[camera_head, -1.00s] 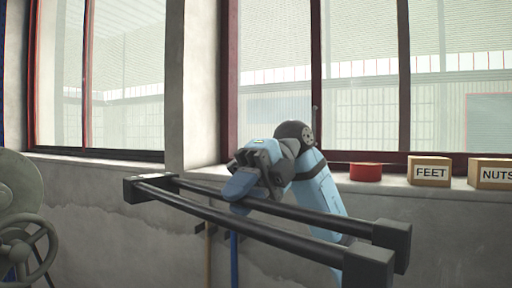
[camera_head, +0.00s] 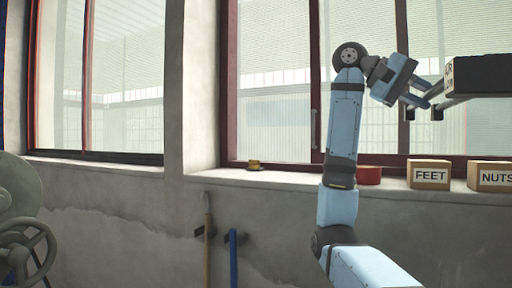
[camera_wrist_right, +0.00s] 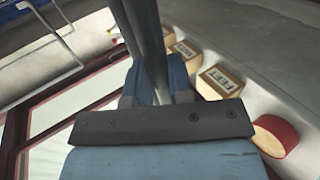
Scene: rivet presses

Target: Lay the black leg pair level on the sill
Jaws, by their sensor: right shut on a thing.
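The black leg pair (camera_head: 482,70) is held up high at the right in the head view, well above the sill (camera_head: 290,178) and in front of the window. In the right wrist view, dark bars (camera_wrist_right: 147,40) of the leg pair pass between the fingers (camera_wrist_right: 154,84). My left gripper is not in view.
On the sill stand a FEET box (camera_head: 429,175), a NUTS box (camera_head: 492,176), a red round tin (camera_head: 369,175) and a small yellow-brown object (camera_head: 253,165). The sill between that object and the tin is clear. A grey machine with a handwheel (camera_head: 22,250) stands at left.

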